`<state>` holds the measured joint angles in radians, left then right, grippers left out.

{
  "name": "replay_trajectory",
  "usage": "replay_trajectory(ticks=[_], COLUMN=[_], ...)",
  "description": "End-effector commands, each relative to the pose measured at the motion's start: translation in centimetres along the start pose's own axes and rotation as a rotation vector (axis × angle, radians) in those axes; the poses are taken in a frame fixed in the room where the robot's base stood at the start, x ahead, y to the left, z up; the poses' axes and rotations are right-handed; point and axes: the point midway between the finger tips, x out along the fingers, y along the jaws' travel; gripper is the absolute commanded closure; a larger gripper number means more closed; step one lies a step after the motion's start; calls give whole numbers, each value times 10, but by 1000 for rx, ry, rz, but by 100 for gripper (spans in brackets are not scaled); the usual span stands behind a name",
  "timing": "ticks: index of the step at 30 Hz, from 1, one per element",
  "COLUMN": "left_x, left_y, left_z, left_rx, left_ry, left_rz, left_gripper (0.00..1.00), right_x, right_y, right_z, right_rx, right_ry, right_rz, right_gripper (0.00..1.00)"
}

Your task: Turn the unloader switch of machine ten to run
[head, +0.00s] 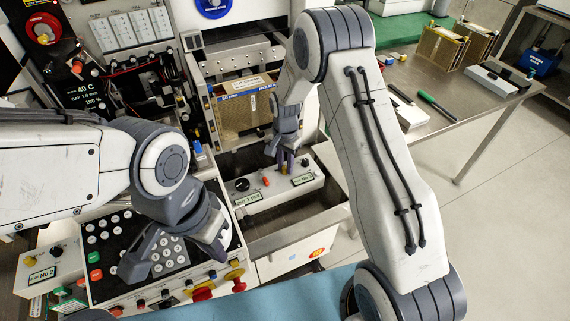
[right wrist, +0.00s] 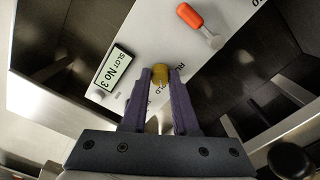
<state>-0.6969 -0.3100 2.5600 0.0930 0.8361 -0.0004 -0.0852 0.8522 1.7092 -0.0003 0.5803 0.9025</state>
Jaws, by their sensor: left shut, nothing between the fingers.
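A pale switch box (head: 270,190) with green-edged labels, one reading SLOT No 3, sits at the front of the machine's right side. It carries a black knob (head: 242,185), a red-orange lever (head: 266,181) and a yellow knob (right wrist: 160,75). RUN and HOLD lettering shows partly beside the yellow knob in the right wrist view. My right gripper (right wrist: 161,80) points down at the box, a finger on either side of the yellow knob. I cannot tell whether both fingers press on it. My left gripper (head: 135,265) is shut and empty over the keypad panel.
The keypad panel (head: 105,225) has green, red and yellow buttons along its edges. A brown magazine (head: 245,115) stands behind the switch box. A steel table (head: 450,100) with tools is at the right. An open tray (head: 300,225) lies in front of the box.

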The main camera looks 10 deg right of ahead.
Motion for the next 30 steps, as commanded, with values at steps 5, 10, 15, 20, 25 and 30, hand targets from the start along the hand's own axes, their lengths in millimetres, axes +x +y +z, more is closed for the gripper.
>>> replay_trajectory(ticks=[5,10,15,20,25,30], left_x=[0,0,-2,-3,-5,-6], left_y=[0,0,0,0,0,0], left_z=[0,0,0,0,0,0], left_rx=[0,0,0,0,0,0], left_ry=[0,0,0,0,0,0], left_rz=[0,0,0,0,0,0], left_gripper=[100,100,100,100,100,100], right_x=[0,-1,-1,-1,-1,-2], right_y=[0,0,0,0,0,0], right_z=[0,0,0,0,0,0], right_rx=[-1,-25,-99,-216,-373,-535], right_ry=[0,0,0,0,0,1], right_rz=[0,0,0,-1,-1,-1], right_gripper=[100,100,100,100,100,100])
